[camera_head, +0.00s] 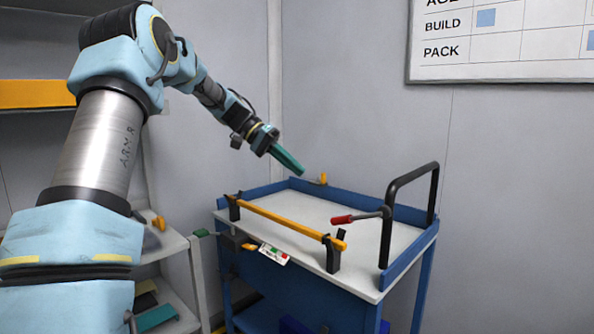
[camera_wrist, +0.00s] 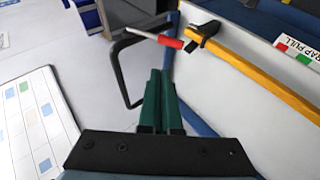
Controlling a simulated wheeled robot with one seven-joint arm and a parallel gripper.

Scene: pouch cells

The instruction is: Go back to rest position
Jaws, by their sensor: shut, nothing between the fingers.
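My gripper (camera_head: 288,160) is in the air above the back left part of the blue cart's white top. Its green fingers are together and hold nothing. In the wrist view the shut fingers (camera_wrist: 160,90) point toward the cart's black handle, seen beyond them. My arm reaches in from the left of the head view, bent at the elbow.
The blue cart (camera_head: 318,213) has a raised blue rim and a black handle (camera_head: 389,225) at right. A yellow bar (camera_head: 285,220) runs along its front edge. A red-handled tool (camera_head: 345,218) sits near the handle. Grey shelves (camera_head: 170,245) stand at left. A whiteboard (camera_head: 500,45) hangs behind.

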